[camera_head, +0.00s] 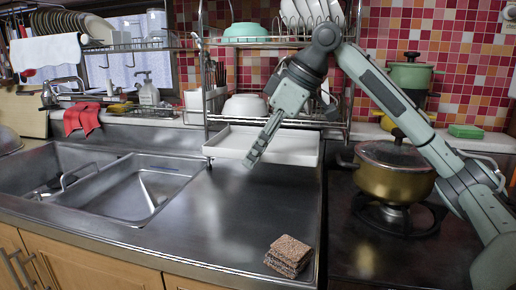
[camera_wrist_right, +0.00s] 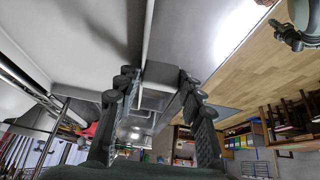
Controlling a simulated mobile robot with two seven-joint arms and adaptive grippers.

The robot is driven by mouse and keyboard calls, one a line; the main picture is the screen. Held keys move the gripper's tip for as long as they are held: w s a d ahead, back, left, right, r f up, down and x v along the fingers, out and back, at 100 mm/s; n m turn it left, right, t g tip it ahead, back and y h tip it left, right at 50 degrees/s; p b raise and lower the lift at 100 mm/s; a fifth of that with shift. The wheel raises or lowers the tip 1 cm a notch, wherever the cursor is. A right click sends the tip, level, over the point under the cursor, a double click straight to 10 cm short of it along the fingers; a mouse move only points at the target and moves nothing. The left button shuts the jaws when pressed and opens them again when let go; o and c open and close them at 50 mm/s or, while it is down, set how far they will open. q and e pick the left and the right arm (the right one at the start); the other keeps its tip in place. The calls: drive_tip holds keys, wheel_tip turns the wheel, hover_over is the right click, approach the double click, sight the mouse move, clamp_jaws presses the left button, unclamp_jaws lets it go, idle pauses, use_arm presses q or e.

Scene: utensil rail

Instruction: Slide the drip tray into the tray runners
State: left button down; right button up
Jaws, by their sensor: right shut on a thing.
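The white drip tray (camera_head: 295,147) is low at the dish rack, above the steel counter, and its front part sticks out toward me. In the wrist view the pale tray (camera_wrist_right: 70,40) fills the upper left. My right gripper (camera_head: 252,158) reaches down over the tray's front edge. In the wrist view my right gripper (camera_wrist_right: 160,84) is shut on a grey block-like part at the tray's edge. The tray runners are hidden behind the tray and rack, so I cannot tell how far the tray sits in them. My left gripper is out of view.
The wire dish rack (camera_head: 207,85) holds bowls and plates above the tray. A gold pot (camera_head: 390,180) stands on the stove at right. Brown sponges (camera_head: 288,255) lie at the counter's front. The sink (camera_head: 140,190) is at left. The middle counter is clear.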

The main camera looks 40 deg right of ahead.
sight(273, 140)
drive_tip(key=shift+w+d+r, duration=0.1)
drive_tip(key=shift+w+d, duration=1.55)
drive_tip(key=shift+d, duration=0.3)
drive_tip(key=shift+w+d+f, duration=0.1)
drive_tip(key=shift+w+d, duration=1.6)
drive_tip(key=shift+d, duration=0.3)
drive_tip(key=shift+w+d+r, duration=0.1)
drive_tip(key=shift+w+d, duration=1.55)
drive_tip(key=shift+d, duration=0.3)
drive_tip(key=shift+c, duration=0.2)
idle(0.8)
drive_tip(key=o, duration=1.3)
drive_tip(key=shift+c, duration=0.2)
drive_tip(key=shift+o, duration=0.6)
drive_tip(key=shift+r, duration=0.1)
drive_tip(key=shift+d, duration=0.1)
